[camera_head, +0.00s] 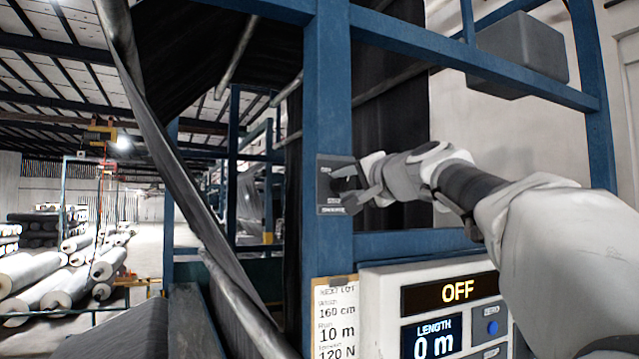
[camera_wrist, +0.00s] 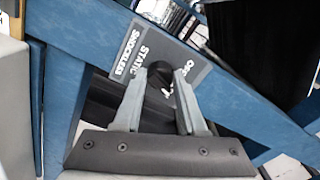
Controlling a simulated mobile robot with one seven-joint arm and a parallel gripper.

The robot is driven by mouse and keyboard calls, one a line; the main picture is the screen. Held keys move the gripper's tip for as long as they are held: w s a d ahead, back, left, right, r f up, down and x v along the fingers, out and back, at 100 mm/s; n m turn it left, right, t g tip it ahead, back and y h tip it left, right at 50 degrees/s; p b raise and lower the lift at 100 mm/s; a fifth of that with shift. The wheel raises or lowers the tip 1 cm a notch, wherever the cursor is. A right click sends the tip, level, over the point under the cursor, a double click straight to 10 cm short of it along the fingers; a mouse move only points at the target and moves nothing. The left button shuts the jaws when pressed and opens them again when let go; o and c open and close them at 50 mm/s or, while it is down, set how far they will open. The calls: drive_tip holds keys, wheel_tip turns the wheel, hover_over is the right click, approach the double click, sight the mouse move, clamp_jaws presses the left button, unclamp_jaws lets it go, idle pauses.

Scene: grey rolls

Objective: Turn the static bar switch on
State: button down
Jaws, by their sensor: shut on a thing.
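The static bar switch is a dark grey plate (camera_head: 333,208) on the blue upright post (camera_head: 327,100). In the wrist view the plate (camera_wrist: 130,52) carries the words "STATIC" and "SHOCKLESS" and a partly hidden "OFF". A round black knob (camera_wrist: 159,77) sits at the plate. My gripper (camera_head: 352,189) reaches the plate from the right. In the wrist view my gripper (camera_wrist: 162,80) has one finger on each side of the knob and is shut on it. The fingers hide part of the knob and lettering.
Below, a light control panel (camera_head: 380,300) shows "OFF" in orange and "LENGTH 0 m". A paper label (camera_head: 335,325) hangs beside it. A blue crossbeam (camera_head: 410,243) runs under my arm. A grey box (camera_head: 520,55) is at upper right. Rolls (camera_head: 60,290) lie far left.

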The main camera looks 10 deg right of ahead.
drive_tip(key=m+p, duration=0.1)
drive_tip(key=m, duration=0.3)
drive_tip(key=shift+r+m, duration=0.15)
drive_tip(key=shift+m, duration=0.25)
idle(0.4)
drive_tip(key=shift+c, duration=2.4)
unclamp_jaws()
drive_tip(key=shift+s, duration=0.1)
drive_tip(key=b+v, duration=0.4)
drive_tip(key=v, duration=1.3)
drive_tip(key=shift+s, duration=0.1)
